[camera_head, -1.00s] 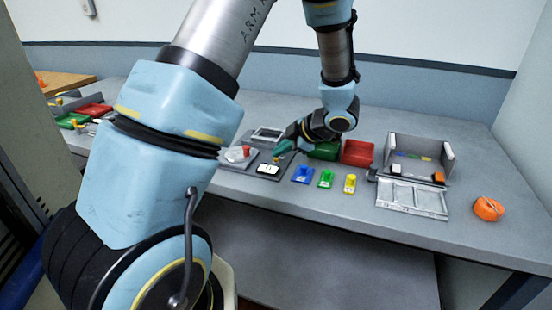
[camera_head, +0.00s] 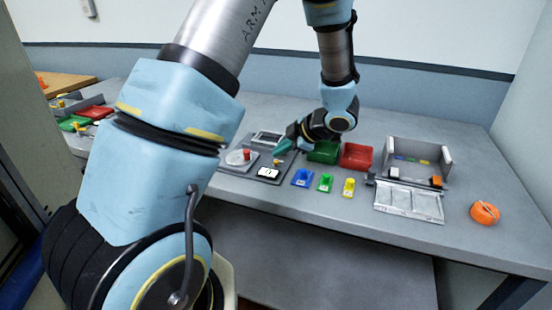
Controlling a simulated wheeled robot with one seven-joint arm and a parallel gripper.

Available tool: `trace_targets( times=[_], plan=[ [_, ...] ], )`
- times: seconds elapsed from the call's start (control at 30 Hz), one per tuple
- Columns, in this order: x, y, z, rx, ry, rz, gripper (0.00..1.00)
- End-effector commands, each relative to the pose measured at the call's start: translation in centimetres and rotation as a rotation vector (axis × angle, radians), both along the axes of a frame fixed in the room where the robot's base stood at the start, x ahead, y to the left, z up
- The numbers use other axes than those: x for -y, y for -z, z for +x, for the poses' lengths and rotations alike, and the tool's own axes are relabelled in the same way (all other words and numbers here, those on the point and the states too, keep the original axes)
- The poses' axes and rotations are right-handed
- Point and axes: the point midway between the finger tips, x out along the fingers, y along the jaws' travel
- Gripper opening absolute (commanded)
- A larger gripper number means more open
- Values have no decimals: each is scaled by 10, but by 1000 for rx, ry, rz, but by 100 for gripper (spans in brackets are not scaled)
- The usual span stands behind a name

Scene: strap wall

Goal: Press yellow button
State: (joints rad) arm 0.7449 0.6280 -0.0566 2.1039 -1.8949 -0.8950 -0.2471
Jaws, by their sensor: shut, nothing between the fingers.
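A small yellow button (camera_head: 277,162) stands on a dark grey panel on the table, behind a white switch plate (camera_head: 268,173). My gripper (camera_head: 282,147) has teal fingers, shut and empty. Its tips are just above and behind the yellow button in the picture. A small gap shows between tips and button; the exact height is hard to tell at this size.
A red button (camera_head: 247,154) on a round plate is left of the panel. Green (camera_head: 323,152) and red (camera_head: 356,157) bins stand right of my gripper. Blue (camera_head: 302,178), green (camera_head: 325,183) and yellow (camera_head: 348,188) pieces lie in front. An orange object (camera_head: 485,213) lies far right.

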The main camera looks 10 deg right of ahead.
Motion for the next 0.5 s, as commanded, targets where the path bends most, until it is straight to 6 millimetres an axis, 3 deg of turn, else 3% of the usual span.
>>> trace_targets(
  times=[0.27,0.5],
  plan=[
    [0,0,0,0,0,0,0],
    [0,-17,0,0,0,0,0]
  ],
)
